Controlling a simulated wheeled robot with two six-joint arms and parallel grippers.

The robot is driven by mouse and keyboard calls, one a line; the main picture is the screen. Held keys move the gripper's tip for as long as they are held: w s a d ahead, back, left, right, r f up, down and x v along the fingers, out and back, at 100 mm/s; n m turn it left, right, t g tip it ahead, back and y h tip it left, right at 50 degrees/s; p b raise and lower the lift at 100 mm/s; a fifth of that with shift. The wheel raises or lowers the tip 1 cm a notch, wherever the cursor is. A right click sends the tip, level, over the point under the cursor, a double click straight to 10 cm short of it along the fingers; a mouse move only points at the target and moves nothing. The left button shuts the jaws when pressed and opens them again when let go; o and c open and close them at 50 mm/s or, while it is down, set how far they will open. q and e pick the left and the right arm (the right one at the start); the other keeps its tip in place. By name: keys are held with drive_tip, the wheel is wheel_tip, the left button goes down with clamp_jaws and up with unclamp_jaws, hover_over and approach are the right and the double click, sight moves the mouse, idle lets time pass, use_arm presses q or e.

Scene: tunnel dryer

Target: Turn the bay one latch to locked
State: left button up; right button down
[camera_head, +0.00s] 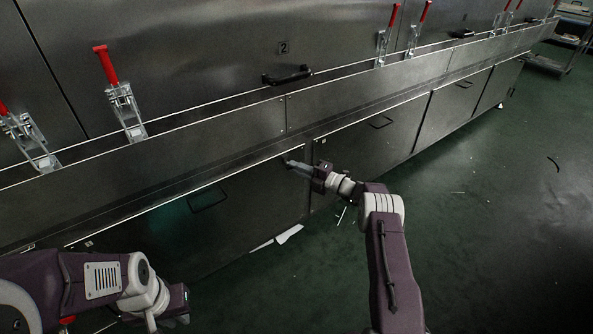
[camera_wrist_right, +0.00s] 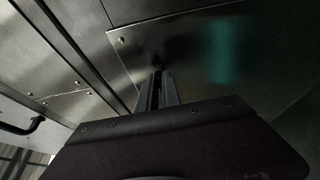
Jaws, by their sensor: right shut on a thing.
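The bay one latch (camera_head: 285,158) is a small dark piece at the upper right corner of a lower steel panel (camera_head: 240,215). My right gripper (camera_head: 290,163) is at this corner, shut on the latch, whose body is mostly hidden by the fingers. In the right wrist view the two fingers (camera_wrist_right: 157,90) point at the panel corner and lie close together; the latch there is dark and hard to make out, so I cannot tell its angle. My left gripper (camera_head: 172,308) is low at the left, away from the panel; its fingers are not clear.
Red-handled toggle clamps (camera_head: 121,92) stand along the ledge above. A black handle (camera_head: 287,75) sits below a "2" label. White scraps (camera_head: 289,234) lie on the green floor (camera_head: 480,220), which is mostly clear at the right.

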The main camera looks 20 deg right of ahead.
idle(0.5)
drive_tip(key=c, duration=1.5)
unclamp_jaws()
drive_tip(key=shift+c, duration=0.2)
drive_tip(key=p+v, duration=0.4)
drive_tip(key=v, duration=0.5)
drive_tip(key=shift+p, duration=0.35)
drive_tip(key=shift+d, duration=0.1)
